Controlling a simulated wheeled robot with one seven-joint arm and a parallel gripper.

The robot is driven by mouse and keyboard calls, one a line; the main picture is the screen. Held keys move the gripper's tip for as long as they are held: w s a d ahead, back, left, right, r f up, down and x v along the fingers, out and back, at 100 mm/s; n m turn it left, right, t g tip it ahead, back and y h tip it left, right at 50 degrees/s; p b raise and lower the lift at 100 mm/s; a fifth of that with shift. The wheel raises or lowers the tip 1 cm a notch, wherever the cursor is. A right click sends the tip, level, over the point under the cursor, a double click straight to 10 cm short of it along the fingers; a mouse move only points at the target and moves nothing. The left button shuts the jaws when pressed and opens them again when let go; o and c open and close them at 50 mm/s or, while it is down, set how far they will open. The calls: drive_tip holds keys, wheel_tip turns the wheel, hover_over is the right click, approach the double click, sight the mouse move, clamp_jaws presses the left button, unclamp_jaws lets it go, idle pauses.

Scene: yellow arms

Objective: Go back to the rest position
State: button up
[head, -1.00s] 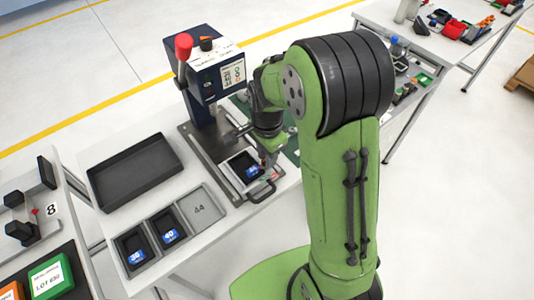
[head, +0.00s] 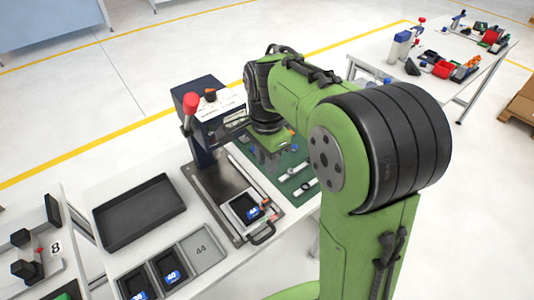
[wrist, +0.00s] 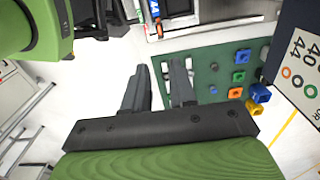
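My gripper (wrist: 160,72) is open and empty in the wrist view, its two grey fingers apart with pale floor showing between them. In the head view the arm is raised, with the gripper (head: 268,158) above the green mat (head: 296,160), just right of the blue press (head: 200,110); its fingertips are hard to make out there. A small grey tray with a dark blue-labelled piece (head: 246,209) sits on the press's base plate, apart from the gripper.
Coloured blocks (wrist: 240,77) lie on the green mat. Another cluttered table (head: 440,50) stands at the back right.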

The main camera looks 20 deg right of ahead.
drive_tip(key=shift+r, duration=0.15)
idle(0.3)
drive_tip(key=s+r+n+t, duration=0.2)
drive_tip(key=s+n, duration=0.5)
drive_tip(key=s, duration=0.2)
drive_tip(key=s+r+n+t, duration=0.2)
drive_tip(key=s+n+t, duration=0.1)
drive_tip(key=s+n, duration=0.4)
drive_tip(key=shift+s+n+t, duration=0.3)
drive_tip(key=shift+s, duration=0.75)
